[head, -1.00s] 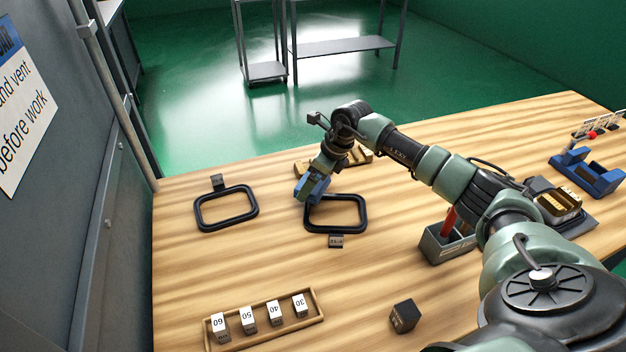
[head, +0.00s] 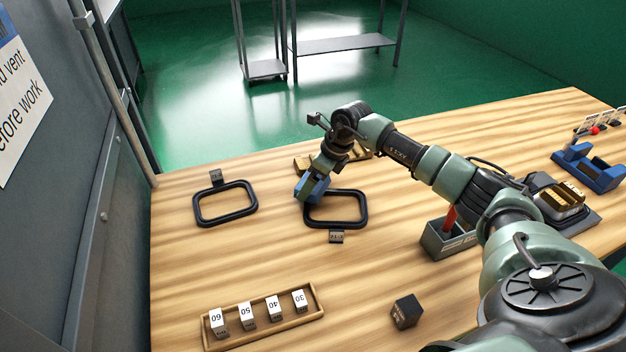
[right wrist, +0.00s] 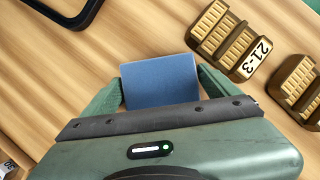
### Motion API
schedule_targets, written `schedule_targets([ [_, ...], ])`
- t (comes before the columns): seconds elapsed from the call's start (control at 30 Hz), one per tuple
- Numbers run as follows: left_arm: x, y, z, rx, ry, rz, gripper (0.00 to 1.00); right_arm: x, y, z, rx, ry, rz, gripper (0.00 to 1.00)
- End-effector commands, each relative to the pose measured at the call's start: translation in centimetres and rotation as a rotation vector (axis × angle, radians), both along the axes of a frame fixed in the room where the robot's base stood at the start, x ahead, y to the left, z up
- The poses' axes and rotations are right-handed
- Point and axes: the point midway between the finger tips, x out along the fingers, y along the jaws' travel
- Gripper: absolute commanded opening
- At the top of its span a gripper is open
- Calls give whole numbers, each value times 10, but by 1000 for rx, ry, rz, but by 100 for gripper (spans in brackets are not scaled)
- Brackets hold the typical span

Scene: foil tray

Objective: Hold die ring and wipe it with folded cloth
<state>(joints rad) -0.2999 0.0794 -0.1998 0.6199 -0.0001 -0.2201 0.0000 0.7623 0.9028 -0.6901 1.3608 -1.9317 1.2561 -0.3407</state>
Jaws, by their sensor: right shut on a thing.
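Two black rounded-rectangle rings with small tags lie on the wooden table in the head view: a left ring (head: 225,217) and a right ring (head: 335,225). Part of a ring (right wrist: 75,15) shows at the upper left of the right wrist view. My right gripper (head: 311,196) is shut on a blue folded cloth (right wrist: 160,82), flat and squarish between its fingers. In the head view the gripper and cloth cover the left corner of the right ring. I cannot tell whether the cloth touches it. My left gripper is not in view.
Ribbed brass blocks (right wrist: 225,40) lie beside the gripper, one labelled 21-3. A wooden tray (head: 263,333) of numbered blocks and a dark cube (head: 406,311) are in front. A grey box (head: 445,240) and a blue holder (head: 588,172) stand right.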

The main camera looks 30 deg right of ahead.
Motion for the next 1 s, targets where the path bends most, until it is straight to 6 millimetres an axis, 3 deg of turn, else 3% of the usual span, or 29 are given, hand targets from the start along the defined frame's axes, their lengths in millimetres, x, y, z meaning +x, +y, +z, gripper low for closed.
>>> schedule_targets([
  [1.0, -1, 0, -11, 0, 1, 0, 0, -37, -52, -2, -1, 1, -1, 52],
])
